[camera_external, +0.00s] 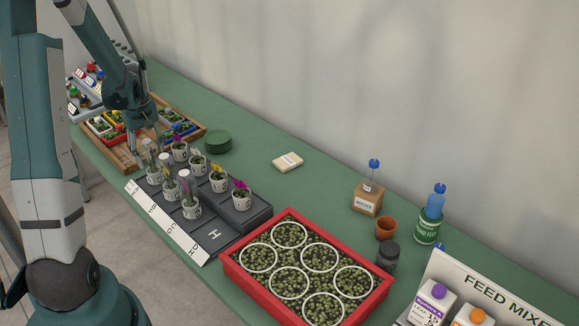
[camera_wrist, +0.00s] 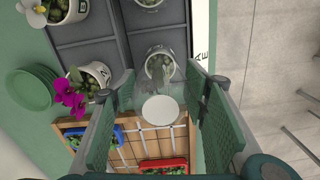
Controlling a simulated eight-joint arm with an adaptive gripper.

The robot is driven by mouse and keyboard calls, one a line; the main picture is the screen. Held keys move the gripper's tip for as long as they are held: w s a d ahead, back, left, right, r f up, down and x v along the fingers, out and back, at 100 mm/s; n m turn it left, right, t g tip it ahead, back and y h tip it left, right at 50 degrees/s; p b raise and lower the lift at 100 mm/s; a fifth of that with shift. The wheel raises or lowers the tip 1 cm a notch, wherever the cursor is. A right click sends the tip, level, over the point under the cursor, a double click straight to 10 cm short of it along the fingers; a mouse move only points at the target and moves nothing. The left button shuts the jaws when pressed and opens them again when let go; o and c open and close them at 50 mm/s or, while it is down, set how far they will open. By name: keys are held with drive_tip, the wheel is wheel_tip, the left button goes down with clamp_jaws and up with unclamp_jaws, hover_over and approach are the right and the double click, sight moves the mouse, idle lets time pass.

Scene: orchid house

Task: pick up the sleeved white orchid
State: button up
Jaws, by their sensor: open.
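In the external view, clear-sleeved orchids in white pots stand in the front row of a dark stepped tray (camera_external: 262,211). The rearmost sleeved pot (camera_external: 154,178) is beside my gripper (camera_external: 143,155); its flower colour is too small to tell. In the wrist view, my gripper (camera_wrist: 160,88) is open, its green pads either side of a white pot (camera_wrist: 160,65) with a clear sleeve and a pale round top (camera_wrist: 160,109). The pot is still in its tray cell, and the pads do not visibly press on it. Another sleeved orchid (camera_external: 190,208) stands farther along the row.
Unsleeved orchids, magenta (camera_external: 241,196) and yellow (camera_external: 218,180), stand in the row behind. A wooden crate (camera_external: 190,112) of small coloured trays lies beside the orchid tray. Green saucers (camera_external: 218,142) are stacked nearby. A red tray (camera_external: 308,268) of plants sits at the opposite end.

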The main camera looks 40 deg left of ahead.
sight(147, 166)
drive_tip(key=shift+f, duration=0.1)
drive_tip(key=shift+d+f, duration=0.2)
drive_tip(key=shift+f, duration=2.35)
drive_tip(key=c, duration=0.8)
